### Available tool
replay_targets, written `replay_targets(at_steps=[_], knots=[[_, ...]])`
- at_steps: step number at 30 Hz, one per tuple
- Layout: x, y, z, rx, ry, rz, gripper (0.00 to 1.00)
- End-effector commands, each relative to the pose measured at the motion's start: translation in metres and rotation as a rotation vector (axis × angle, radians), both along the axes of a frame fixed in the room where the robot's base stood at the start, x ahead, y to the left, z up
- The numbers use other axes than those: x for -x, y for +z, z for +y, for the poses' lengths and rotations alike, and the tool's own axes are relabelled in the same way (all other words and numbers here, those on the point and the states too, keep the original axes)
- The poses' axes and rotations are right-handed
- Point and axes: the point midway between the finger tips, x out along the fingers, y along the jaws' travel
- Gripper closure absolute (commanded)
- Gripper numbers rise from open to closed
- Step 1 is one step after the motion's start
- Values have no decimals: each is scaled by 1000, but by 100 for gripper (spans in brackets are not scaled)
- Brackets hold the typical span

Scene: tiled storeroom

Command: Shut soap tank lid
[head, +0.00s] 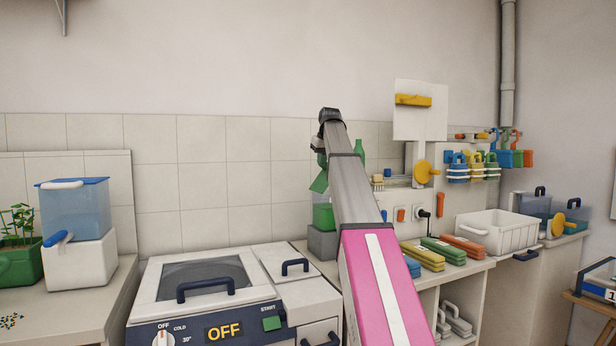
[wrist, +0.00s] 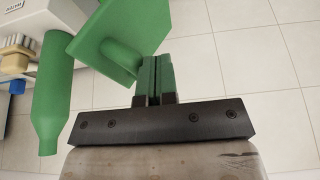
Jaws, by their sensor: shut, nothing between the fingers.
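A small tank with green contents (head: 323,216) stands on a grey base at the back of the counter, partly hidden behind my arm; I take it for the soap tank. A green lid-like plate (head: 319,183) stands tilted above it, so it looks raised. In the wrist view a green plate (wrist: 128,38) with a thick block-like part reaches close to the fingertips; contact cannot be told. My gripper (wrist: 154,62) is shut and empty, beside this plate.
A green bottle (wrist: 52,95) is close left of my gripper. A white washer (head: 205,290) reading OFF, with a blue-handled lid, stands in front. A brush (head: 378,182), coloured cloths (head: 443,249) and a white bin (head: 497,234) lie to the right. Wall tiles are behind.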

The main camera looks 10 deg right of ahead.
Motion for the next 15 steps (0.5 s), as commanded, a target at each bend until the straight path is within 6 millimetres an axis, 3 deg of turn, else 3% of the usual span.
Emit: replay_targets(at_steps=[15], knots=[[-4,-2,-20,-1,-2,0,100]])
